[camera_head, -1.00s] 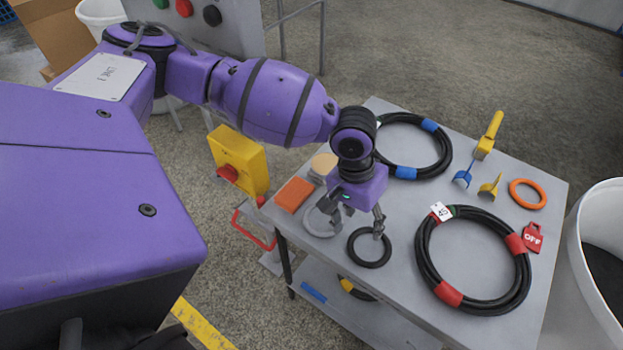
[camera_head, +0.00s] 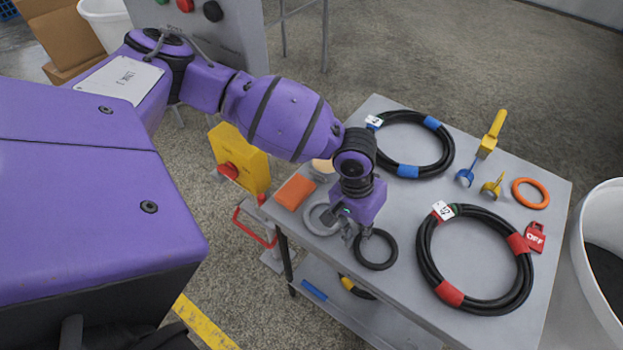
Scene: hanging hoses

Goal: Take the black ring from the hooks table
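The black ring (camera_head: 380,266) is a small, plain ring lying near the front edge of the grey hooks table (camera_head: 400,310). My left gripper (camera_head: 357,239) reaches down from above at the ring's left side. Its fingers are close together, with the ring's left rim between them. They cover that part of the rim, and the ring appears to rest on the tabletop. My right gripper is not in view.
A grey ring (camera_head: 317,221) and an orange block (camera_head: 295,192) lie close to the left of the gripper. Two large coiled black hoses, one with red bands (camera_head: 449,293) and one with blue bands (camera_head: 407,171), lie on the table. An orange ring (camera_head: 530,194) is at the right. A white bin (camera_head: 590,260) stands beside the table.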

